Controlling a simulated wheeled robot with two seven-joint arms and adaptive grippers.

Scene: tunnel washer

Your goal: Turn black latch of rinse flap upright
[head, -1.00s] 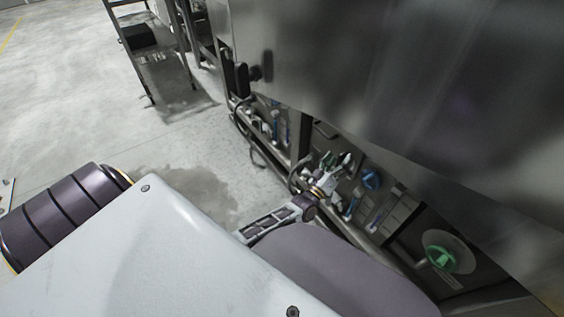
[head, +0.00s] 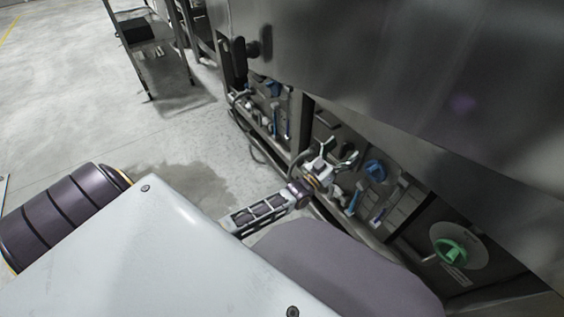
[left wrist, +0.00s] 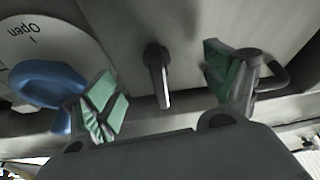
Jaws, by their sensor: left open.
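The black latch (left wrist: 156,72) is in the middle of the left wrist view. My left gripper (left wrist: 163,88) is open, with one green-padded finger on each side of the latch. Gaps show between the latch and both fingers. In the head view, my left gripper (head: 335,160) is at the lower machine panel. I cannot make out the latch there. My right gripper is not in view.
A blue handle (left wrist: 50,82) on a round plate marked "Open" is close to the left finger in the wrist view. A dark bent handle (left wrist: 272,78) is by the right finger. A green knob (head: 452,250) is lower right. The large steel housing (head: 400,60) overhangs the panel.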

